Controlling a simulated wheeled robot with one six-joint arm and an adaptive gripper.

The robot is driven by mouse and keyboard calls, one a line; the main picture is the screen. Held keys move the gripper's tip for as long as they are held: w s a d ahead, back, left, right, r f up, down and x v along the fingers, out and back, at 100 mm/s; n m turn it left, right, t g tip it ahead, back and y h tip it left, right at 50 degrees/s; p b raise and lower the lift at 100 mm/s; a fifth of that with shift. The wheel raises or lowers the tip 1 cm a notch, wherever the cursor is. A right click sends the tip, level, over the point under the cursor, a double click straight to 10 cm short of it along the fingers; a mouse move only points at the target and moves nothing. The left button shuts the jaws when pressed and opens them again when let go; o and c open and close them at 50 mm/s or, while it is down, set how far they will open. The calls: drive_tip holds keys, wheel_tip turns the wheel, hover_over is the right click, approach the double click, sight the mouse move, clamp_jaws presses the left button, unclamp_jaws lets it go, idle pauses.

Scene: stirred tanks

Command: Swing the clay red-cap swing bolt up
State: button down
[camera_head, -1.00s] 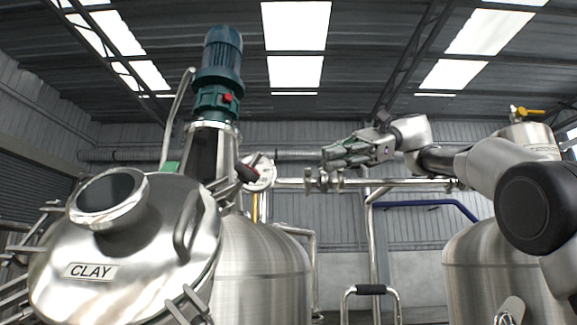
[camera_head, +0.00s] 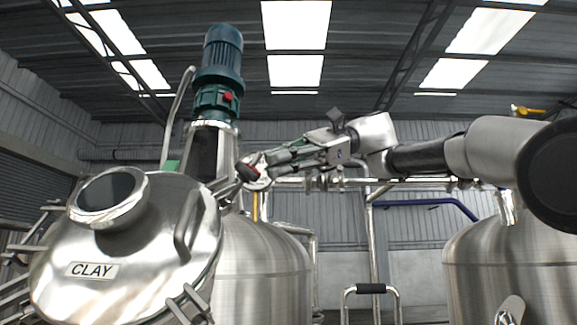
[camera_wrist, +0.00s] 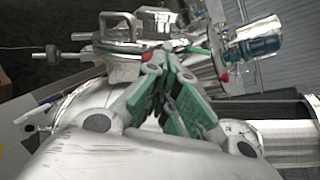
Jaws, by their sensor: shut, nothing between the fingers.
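The clay tank's steel lid (camera_head: 125,240) carries a CLAY label and is seen tilted at the left of the head view; it also shows in the wrist view (camera_wrist: 125,70). Several swing bolts (camera_head: 185,303) sit around its rim. A dark knob with red (camera_head: 248,172) shows by the lid's right side, close to my fingers. In the wrist view a small red piece (camera_wrist: 147,57) shows just left of my fingertips; I cannot tell whether it is the bolt's cap. My gripper (camera_head: 240,181) is shut and empty, reaching left to the lid's right edge; it also shows in the wrist view (camera_wrist: 172,52).
A teal stirrer motor (camera_head: 220,70) stands upright behind the lid, near my gripper. A second steel tank (camera_head: 480,265) is at the right. Horizontal pipes run behind my arm. A black-topped handrail (camera_head: 371,289) stands between the tanks, with open space around it.

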drive_tip(key=shift+s, duration=0.1)
idle(0.3)
drive_tip(key=shift+s+a+r+t, duration=0.15)
drive_tip(key=shift+s+t, duration=0.1)
drive_tip(key=shift+t, duration=0.15)
drive_tip(key=shift+s, duration=0.15)
drive_tip(key=shift+s+a+r+m+t+h, duration=0.1)
drive_tip(key=shift+s+a+m+t+h, duration=0.05)
drive_tip(key=shift+s+t, duration=0.35)
drive_tip(key=shift+s+a+r+m+t+h, duration=0.15)
drive_tip(key=shift+s+t, duration=0.15)
drive_tip(key=shift+t, duration=0.3)
drive_tip(key=s+a+f, duration=0.1)
drive_tip(key=s+a, duration=0.3)
drive_tip(key=s, duration=0.2)
drive_tip(key=shift+a, duration=0.2)
drive_tip(key=shift+s+f, duration=0.1)
